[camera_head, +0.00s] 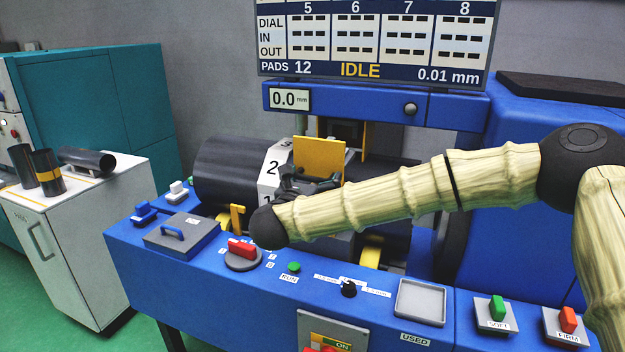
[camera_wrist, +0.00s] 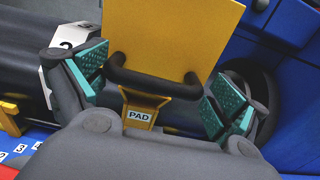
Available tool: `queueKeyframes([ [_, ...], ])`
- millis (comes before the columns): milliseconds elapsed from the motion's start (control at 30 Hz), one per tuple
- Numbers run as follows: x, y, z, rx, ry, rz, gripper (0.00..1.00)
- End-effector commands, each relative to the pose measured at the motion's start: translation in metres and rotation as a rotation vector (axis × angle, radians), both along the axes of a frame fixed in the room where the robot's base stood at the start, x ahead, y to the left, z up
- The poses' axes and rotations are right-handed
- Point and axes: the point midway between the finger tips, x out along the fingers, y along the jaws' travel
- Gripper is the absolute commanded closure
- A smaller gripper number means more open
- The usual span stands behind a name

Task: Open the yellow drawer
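A flat yellow panel (camera_head: 319,155), which looks like the drawer front, stands at the machine's middle beside a numbered white collar. In the wrist view the yellow panel (camera_wrist: 165,35) fills the top centre. A dark bar handle (camera_wrist: 152,86) crosses its lower part, above a yellow piece labelled PAD (camera_wrist: 139,115). My gripper (camera_wrist: 157,88) is open. Its teal-padded fingers are spread to the left and right of the handle, and no contact with it shows. In the head view my gripper (camera_head: 305,183) is at the panel's lower edge, partly hidden by my arm.
A dark roller (camera_head: 235,170) lies left of the panel. The blue front console (camera_head: 215,290) carries a grey lidded box (camera_head: 181,236), a red knob (camera_head: 241,248) and an empty grey tray (camera_head: 420,302). A white cabinet (camera_head: 75,235) with dark cylinders stands at left.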

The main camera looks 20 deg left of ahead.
Motion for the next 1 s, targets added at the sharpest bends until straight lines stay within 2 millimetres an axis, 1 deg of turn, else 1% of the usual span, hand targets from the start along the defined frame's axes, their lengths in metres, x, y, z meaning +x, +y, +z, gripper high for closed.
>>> queueKeyframes([
  [33,-0.003,0.001,-0.003,-0.003,0.004,0.002,0.0],
  [167,-0.015,0.003,-0.004,-0.004,0.005,0.006,0.0],
  [267,-0.031,0.004,-0.004,-0.004,0.005,0.008,0.0],
  [500,-0.079,0.005,-0.001,-0.004,0.002,0.01,0.0],
  [700,-0.106,0.006,-0.002,-0.003,0.002,0.008,0.0],
  [833,-0.117,0.006,-0.001,-0.002,0.001,0.007,0.0],
  [1000,-0.122,0.005,0.0,-0.002,0.0,0.006,0.0],
])
